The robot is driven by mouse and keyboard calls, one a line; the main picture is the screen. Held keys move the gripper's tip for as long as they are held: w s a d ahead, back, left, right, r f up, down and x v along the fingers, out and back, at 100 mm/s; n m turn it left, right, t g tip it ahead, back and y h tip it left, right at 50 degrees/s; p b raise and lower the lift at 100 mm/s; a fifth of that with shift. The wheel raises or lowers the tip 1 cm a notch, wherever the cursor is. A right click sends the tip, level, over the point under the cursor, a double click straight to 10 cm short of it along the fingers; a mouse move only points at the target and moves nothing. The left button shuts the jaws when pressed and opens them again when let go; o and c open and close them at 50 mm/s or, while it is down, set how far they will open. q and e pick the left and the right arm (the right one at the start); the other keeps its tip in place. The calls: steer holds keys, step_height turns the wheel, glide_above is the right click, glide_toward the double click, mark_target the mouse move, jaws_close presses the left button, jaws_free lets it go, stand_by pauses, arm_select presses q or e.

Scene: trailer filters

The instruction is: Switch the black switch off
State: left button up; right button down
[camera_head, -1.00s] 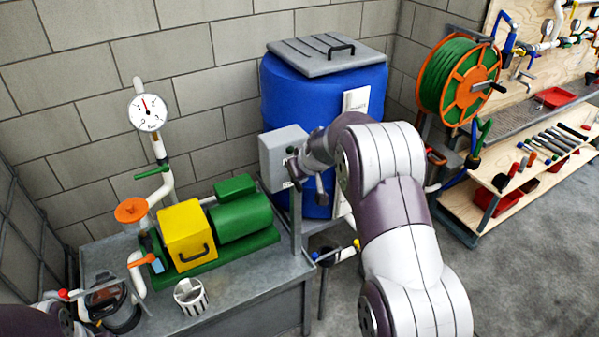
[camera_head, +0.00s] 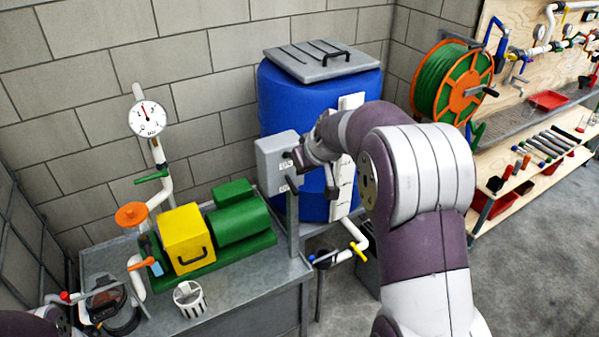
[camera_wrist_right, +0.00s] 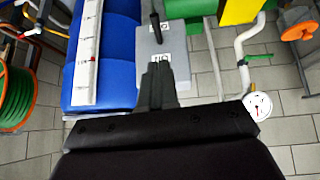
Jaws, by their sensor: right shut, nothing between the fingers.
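The grey switch box (camera_head: 270,165) stands on a post at the table's right end. My right gripper (camera_wrist_right: 160,68) is shut and empty. Its fingertips point at the box face by the label nearer to me, apart from the lever in the picture; I cannot tell whether they touch the box. In the head view my right gripper (camera_head: 294,159) is at the box's right side and partly covers it. My left arm shows only at the lower left corner; its fingers are not visible.
A blue barrel (camera_head: 275,95) stands behind the box. The metal table (camera_head: 240,295) carries a green pump (camera_head: 238,222) with a yellow cover (camera_head: 187,238), pipes and a gauge (camera_head: 148,118). A hose reel (camera_head: 455,85) and workbench are at the right.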

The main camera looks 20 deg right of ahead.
steer(key=v, duration=0.2)
steer(key=shift+s, duration=0.35)
steer(key=shift+s+r, duration=0.1)
steer(key=s+a+f+g, duration=0.2)
steer(key=s+a+f, duration=0.1)
steer(key=s, duration=0.4)
steer(key=s+a+f+g, duration=0.2)
steer(key=s+a+f, duration=0.2)
steer(key=s, duration=0.4)
steer(key=s+a+f+g, duration=0.2)
steer(key=s+a+f, duration=0.2)
steer(key=s, duration=0.3)
steer(key=shift+s+f, duration=0.2)
steer(key=shift+f, duration=0.7)
steer(key=shift+a, duration=0.15)
